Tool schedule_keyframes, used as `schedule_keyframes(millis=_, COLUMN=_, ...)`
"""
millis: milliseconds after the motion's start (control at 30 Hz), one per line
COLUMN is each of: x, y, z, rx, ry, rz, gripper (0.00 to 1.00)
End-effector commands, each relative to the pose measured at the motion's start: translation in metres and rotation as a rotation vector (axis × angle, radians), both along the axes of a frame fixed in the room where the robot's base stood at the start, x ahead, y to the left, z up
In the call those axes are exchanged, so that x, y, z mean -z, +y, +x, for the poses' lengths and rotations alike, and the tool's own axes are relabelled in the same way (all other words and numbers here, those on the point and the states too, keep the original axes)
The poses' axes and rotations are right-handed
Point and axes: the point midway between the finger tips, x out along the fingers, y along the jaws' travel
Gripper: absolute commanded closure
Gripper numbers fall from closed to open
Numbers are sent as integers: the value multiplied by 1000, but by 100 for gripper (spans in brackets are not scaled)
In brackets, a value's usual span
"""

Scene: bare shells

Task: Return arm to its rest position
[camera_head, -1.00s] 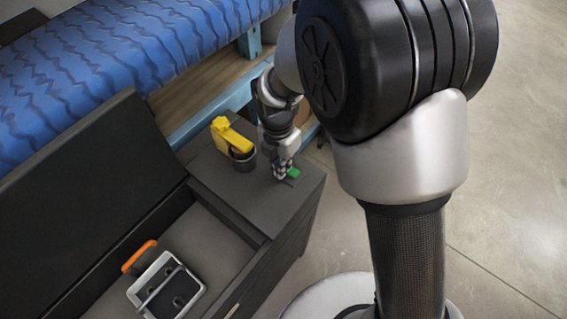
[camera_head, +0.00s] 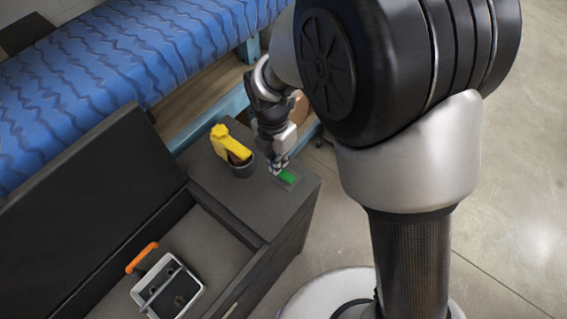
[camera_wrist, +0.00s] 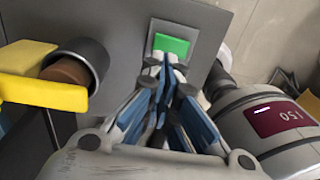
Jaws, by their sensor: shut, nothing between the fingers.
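My gripper (camera_head: 277,168) is shut and empty. In the head view it points down above the dark cabinet top, close to a small green patch (camera_head: 288,177) set in a dark square. In the wrist view my gripper's fingertips (camera_wrist: 163,62) meet just below the green patch (camera_wrist: 171,45). I cannot tell whether they touch the surface. My arm reaches down from the upper right of the head view.
A yellow tool (camera_head: 230,143) stands in a dark round cup (camera_head: 241,167) left of my gripper. A blue corrugated surface (camera_head: 130,50) lies behind. Open floor (camera_head: 510,180) is at right.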

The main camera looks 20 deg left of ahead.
Motion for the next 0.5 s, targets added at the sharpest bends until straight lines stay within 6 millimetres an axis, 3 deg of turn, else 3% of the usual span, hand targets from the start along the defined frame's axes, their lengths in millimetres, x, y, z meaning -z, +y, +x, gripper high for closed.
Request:
schedule_keyframes(millis=33, x=-17, y=3, z=3, rx=1, ry=-7, rz=6, gripper=100)
schedule_keyframes(millis=200, x=-53, y=7, z=5, rx=1, ry=-6, rz=5, gripper=100)
schedule_keyframes(millis=500, x=-84, y=12, z=7, rx=1, ry=-5, rz=4, gripper=100)
